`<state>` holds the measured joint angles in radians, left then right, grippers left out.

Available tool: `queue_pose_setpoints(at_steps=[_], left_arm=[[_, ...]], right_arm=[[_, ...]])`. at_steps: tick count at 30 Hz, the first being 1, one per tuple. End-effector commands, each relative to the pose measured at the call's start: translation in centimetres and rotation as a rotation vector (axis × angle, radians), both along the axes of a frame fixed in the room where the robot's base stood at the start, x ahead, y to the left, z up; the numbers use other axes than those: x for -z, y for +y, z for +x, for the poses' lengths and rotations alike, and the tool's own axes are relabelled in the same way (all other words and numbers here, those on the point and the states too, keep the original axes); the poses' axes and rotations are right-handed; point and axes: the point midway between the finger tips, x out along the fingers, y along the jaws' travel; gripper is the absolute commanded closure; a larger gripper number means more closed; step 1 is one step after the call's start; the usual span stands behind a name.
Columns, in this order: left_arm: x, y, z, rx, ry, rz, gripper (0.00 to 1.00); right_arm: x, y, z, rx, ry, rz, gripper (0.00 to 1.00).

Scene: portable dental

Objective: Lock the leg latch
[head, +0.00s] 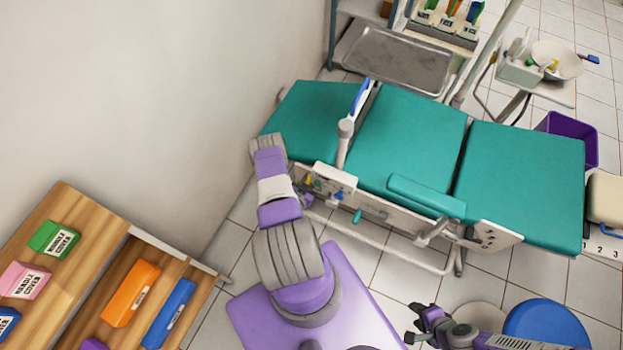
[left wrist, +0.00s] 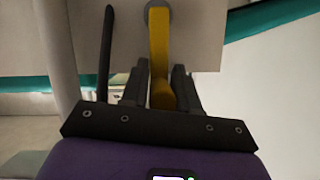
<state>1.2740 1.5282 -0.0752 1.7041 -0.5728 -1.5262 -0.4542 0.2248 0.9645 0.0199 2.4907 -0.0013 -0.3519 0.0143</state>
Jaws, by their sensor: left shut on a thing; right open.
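The yellow latch lever (left wrist: 158,45) hangs from a round pivot on a pale panel of the dental chair in the left wrist view. My left gripper (left wrist: 160,82) is shut on its lower part, one dark finger on each side. In the head view my left gripper (head: 306,196) is at the chair's near side, by the left end of the pale side panel (head: 376,211), and partly hidden by my arm. My right gripper (head: 416,324) is open and empty at the lower middle, away from the chair (head: 404,140).
A wooden shelf (head: 62,202) with coloured boxes stands at the lower left, beside the wall. A blue round stool (head: 545,325) is at the lower right. A metal tray (head: 398,60) and a purple bin (head: 572,139) are beyond the chair. A dark rod (left wrist: 104,55) shows left of the lever.

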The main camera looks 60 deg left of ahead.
Motion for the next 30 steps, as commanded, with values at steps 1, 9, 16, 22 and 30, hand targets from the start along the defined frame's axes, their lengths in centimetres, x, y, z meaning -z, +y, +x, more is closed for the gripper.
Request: queue_pose_setpoints(at_steps=[1,9,16,22,30], left_arm=[[0.0,0.5,-0.5,-0.01,0.01,0.012,1.0],[0.0,0.4,-0.4,-0.008,0.009,0.009,0.58],[0.0,0.1,-0.1,-0.004,0.005,0.003,0.51],[-0.3,-0.4,-0.7,-0.004,0.005,0.0,0.51],[-2.1,-2.8,-4.1,-0.005,0.007,0.0,0.51]], right_arm=[[0.0,0.0,0.0,0.0,0.0,0.0,0.57],[0.0,0.0,0.0,0.0,0.0,0.0,0.57],[0.0,0.0,0.0,0.0,0.0,0.0,0.57],[-0.3,0.0,0.0,0.0,0.0,0.0,0.57],[-1.6,0.0,0.0,0.0,0.0,0.0,0.57]])
